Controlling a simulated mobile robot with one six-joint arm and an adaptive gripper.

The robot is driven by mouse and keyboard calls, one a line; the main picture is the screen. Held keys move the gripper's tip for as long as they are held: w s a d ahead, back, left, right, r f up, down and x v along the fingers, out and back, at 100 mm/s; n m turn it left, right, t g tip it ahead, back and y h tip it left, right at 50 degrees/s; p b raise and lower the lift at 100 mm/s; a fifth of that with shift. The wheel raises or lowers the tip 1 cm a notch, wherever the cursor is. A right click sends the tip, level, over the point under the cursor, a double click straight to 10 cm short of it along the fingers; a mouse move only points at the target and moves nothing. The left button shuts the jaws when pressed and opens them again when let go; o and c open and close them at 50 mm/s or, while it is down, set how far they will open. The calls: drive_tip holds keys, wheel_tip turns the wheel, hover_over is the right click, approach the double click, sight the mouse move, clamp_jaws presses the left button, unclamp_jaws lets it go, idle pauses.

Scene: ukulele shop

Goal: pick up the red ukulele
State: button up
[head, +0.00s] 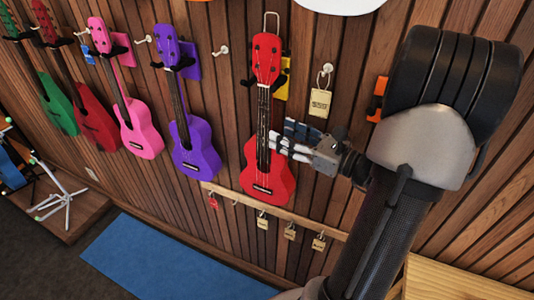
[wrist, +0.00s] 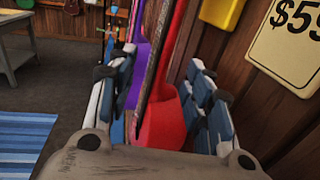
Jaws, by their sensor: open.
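The bright red ukulele (head: 268,178) hangs upright on the wood-panelled wall, its head (head: 266,58) in a black hanger. My gripper (head: 283,138) is at the right side of its neck, just above the body. In the wrist view, the red ukulele (wrist: 166,122) shows edge-on between the fingers of my gripper (wrist: 160,76). The fingers are spread, with one on each side of the neck. I cannot tell whether either finger touches it. The gripper body hides the ukulele's lower part in the wrist view.
A purple ukulele (head: 193,144) hangs close on the left, then a pink one (head: 140,130), a darker red one (head: 95,118) and a green one (head: 58,104). A price tag (head: 320,102) hangs to the right. A wooden rail (head: 230,194) with several small tags runs below.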

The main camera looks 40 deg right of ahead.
sight(269, 127)
drive_tip(key=x, duration=0.1)
drive_tip(key=b+x, duration=0.1)
drive_tip(key=x, duration=0.1)
drive_tip(key=f+x, duration=0.1)
drive_tip(key=x, duration=0.1)
drive_tip(key=shift+d, duration=0.1)
drive_tip(key=shift+c, duration=0.2)
clamp_jaws()
drive_tip(key=shift+r, duration=0.1)
idle(0.6)
